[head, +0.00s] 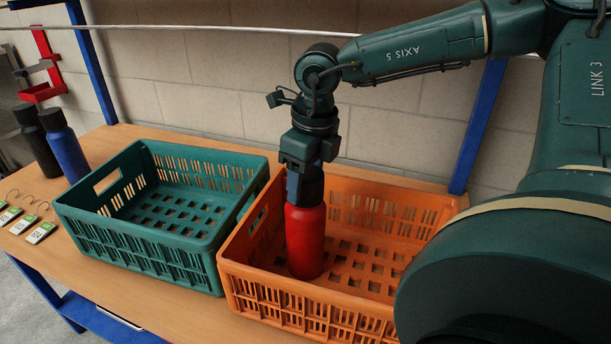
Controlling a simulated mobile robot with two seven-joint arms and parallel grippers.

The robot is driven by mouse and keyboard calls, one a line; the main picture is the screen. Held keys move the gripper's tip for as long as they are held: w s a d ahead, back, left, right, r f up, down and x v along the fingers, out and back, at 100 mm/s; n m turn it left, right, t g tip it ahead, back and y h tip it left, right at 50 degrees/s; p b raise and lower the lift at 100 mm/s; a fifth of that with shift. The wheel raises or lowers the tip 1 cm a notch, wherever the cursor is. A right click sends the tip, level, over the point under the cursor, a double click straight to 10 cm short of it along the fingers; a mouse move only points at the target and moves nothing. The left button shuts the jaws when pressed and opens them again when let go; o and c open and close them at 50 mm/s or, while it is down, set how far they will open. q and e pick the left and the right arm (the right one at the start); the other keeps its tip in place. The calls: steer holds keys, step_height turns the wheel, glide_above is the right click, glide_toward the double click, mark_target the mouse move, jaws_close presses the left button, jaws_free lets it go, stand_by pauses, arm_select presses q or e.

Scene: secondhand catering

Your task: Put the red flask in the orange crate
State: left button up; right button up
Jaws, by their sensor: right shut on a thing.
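The red flask (305,243) is upright inside the orange crate (285,291), towards its left side. Its base looks at or close to the crate floor; I cannot tell whether it touches. My right gripper (304,188) points down from above and is shut on the top of the red flask. The flask's top is hidden by the gripper. The right part of the orange crate is hidden behind my right arm. My left gripper is not in view.
An empty green crate (136,244) stands left of the orange one. A blue flask (66,150) and a black flask (38,145) stand at the far left, with several tags (41,232) near the table's left edge. A blue post (479,125) rises behind.

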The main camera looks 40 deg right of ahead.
steer(key=shift+f, duration=0.1)
steer(key=o, duration=1.6)
step_height(320, 180, up, 12)
steer(key=s, duration=0.1)
steer(key=shift+s+d, duration=0.2)
